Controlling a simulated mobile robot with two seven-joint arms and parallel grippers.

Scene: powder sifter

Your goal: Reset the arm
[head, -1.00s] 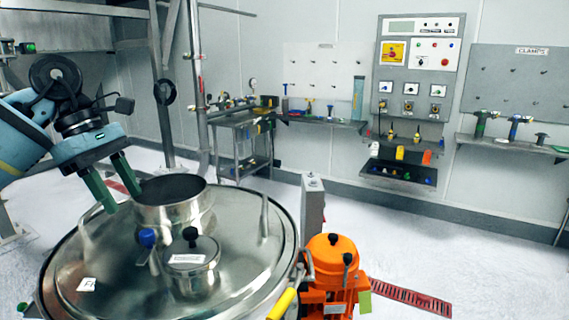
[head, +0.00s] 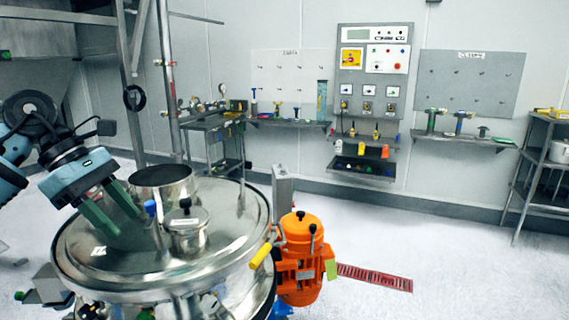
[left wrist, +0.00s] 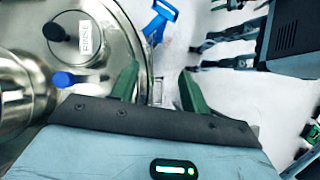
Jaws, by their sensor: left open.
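My left gripper (head: 112,218) comes in from the left in the head view, its two green fingers apart with nothing between them. It appears over the left part of the sifter's round steel lid (head: 125,268). In the left wrist view the open fingers (left wrist: 157,85) point past the rim of the steel lid (left wrist: 118,22). A steel inlet cylinder (head: 165,185) with a dark top and a small lidded port (head: 186,230) with a black knob stand on the lid. A blue knob (head: 150,208) sits beside them. My right gripper is not seen.
An orange motor (head: 300,260) with a yellow handle (head: 260,255) stands right of the sifter. Along the back wall are a side table (head: 205,124), a control panel (head: 372,65), shelves and a rack (head: 545,165). The white floor (head: 450,250) at right is largely clear.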

